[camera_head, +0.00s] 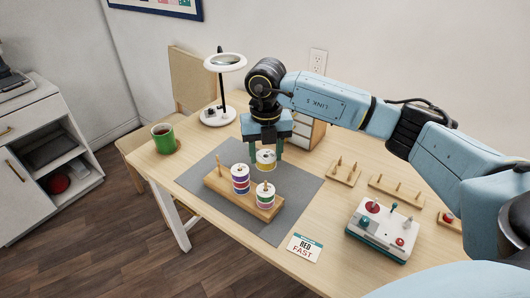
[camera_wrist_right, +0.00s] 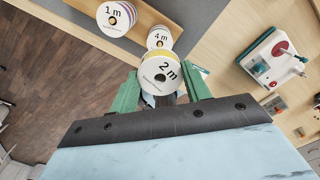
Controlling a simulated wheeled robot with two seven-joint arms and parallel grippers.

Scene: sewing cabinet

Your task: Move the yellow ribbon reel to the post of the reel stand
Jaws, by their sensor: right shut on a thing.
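The yellow ribbon reel (camera_head: 265,160) is between the fingers of my right gripper (camera_head: 266,152), behind the reel stand in the head view. In the right wrist view its face reads "2 m" (camera_wrist_right: 161,74), between the green fingers of my gripper (camera_wrist_right: 162,88). The wooden reel stand (camera_head: 214,184) lies on the grey mat. Its left post (camera_head: 217,165) is bare. A purple-and-red reel (camera_head: 240,178) sits in its middle and a green-and-red reel (camera_head: 265,196) at its right end. I cannot tell the held reel's exact height. My left gripper is out of view.
A grey mat (camera_head: 295,190) covers the middle of the table. A green mug (camera_head: 163,140) and a lamp (camera_head: 220,112) stand at the left and back.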

